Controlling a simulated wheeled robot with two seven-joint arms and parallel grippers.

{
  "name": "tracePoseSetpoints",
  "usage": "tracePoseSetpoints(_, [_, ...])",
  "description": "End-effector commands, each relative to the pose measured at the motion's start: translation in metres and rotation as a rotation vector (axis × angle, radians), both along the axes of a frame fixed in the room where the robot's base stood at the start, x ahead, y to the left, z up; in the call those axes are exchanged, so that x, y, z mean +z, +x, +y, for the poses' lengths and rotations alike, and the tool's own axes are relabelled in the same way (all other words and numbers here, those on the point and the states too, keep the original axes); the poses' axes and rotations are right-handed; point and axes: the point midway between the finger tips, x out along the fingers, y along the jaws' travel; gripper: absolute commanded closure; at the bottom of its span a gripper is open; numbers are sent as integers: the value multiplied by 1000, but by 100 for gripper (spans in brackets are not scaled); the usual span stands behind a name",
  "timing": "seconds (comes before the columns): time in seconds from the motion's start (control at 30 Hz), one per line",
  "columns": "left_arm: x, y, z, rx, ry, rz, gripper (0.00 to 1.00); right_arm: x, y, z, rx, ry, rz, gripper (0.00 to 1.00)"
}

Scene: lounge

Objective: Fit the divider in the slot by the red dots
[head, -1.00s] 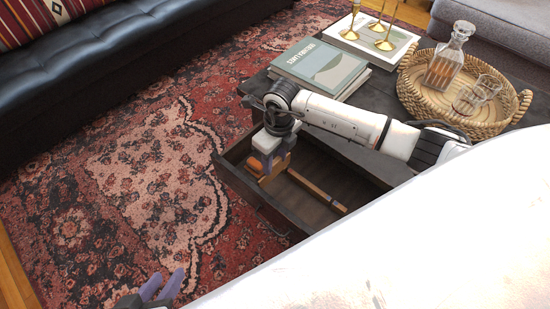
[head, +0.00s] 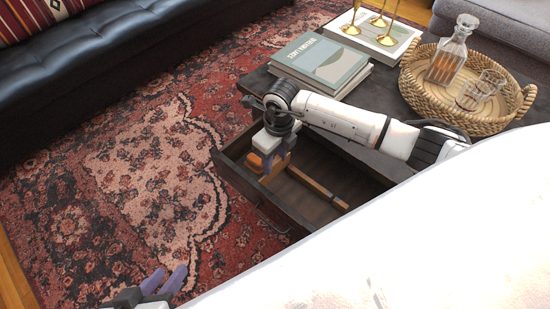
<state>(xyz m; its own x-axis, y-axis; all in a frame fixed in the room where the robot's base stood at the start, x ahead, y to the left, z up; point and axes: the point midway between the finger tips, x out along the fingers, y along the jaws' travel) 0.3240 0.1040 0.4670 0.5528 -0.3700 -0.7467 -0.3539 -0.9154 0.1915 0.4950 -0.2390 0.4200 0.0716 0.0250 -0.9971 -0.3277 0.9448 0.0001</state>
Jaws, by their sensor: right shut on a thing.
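The drawer (head: 285,205) is open, a dark wooden box pulled out of the coffee table. My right gripper (head: 265,166) reaches down into its left end and is shut on an orange-brown wooden piece (head: 255,163), which appears to be the divider; the gripper hides much of it. An orange-brown wooden strip (head: 318,189) runs along the drawer to the right of the gripper; I cannot tell whether it joins the held piece. The slot and red dots cannot be made out. My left gripper (head: 164,283) is open and empty over the rug, low in the view.
On the coffee table (head: 393,90) stand stacked books (head: 322,62), a white book with brass candlesticks (head: 380,35), and a wicker tray (head: 417,94) with a decanter and glasses. My white arm spans the drawer's back. A black sofa (head: 130,60) is at left; rug (head: 150,170) lies clear between.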

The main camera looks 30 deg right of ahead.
Motion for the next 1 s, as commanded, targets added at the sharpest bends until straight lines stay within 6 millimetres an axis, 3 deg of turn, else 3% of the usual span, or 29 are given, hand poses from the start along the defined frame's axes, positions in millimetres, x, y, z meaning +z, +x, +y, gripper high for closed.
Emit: tracePoseSetpoints(1.0, [-5,0,0,0,0,2,69,-10,0,1,0,0,-1,100])
